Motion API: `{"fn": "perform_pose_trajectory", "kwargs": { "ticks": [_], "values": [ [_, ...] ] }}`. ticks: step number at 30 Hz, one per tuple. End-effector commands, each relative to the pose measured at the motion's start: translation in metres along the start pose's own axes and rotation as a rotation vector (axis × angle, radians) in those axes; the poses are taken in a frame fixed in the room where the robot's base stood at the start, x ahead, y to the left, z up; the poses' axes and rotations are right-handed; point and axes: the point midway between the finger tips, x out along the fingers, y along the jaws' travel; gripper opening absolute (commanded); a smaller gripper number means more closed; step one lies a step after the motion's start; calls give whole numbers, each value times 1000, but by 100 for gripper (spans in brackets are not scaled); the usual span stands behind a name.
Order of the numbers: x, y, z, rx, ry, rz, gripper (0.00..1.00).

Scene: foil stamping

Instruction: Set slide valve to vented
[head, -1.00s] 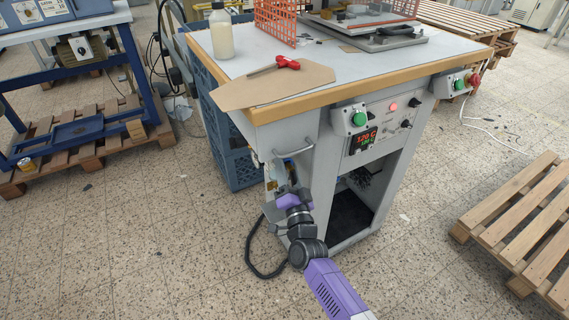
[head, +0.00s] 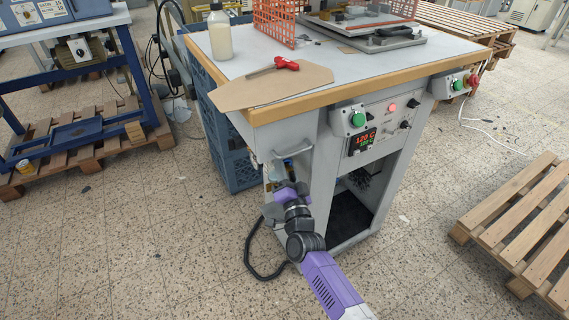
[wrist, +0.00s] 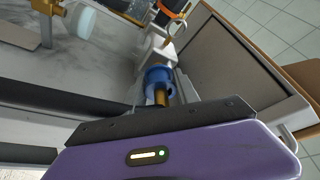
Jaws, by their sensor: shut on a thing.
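The slide valve shows in the wrist view as a blue ring-shaped sleeve (wrist: 158,79) on a brass-coloured body, in line with white fittings. It sits just beyond my gripper's dark front edge. My gripper (head: 279,190) is at the open left side of the press stand, below the grey bar handle. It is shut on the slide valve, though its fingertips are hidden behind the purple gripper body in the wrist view. In the head view the gripper and arm hide the valve.
The press stand's wooden-edged table (head: 390,82) overhangs the gripper. A grey bar handle (head: 294,152) juts out just above. A black cable (head: 250,255) loops on the floor to the left. A blue crate (head: 233,150) stands behind. A pallet (head: 520,220) lies at right; floor at left front is clear.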

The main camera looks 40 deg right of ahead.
Motion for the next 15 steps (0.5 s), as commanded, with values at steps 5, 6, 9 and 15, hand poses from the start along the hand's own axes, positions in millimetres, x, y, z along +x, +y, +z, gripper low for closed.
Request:
{"fn": "perform_pose_trajectory", "kwargs": {
  "ticks": [5,6,9,15],
  "values": [
    [-12,0,-6,-2,-1,2,0],
    [-16,0,-8,-1,0,2,0],
    [-19,0,-9,-1,1,1,0],
    [-20,1,-8,-1,2,1,39]
  ]
}}
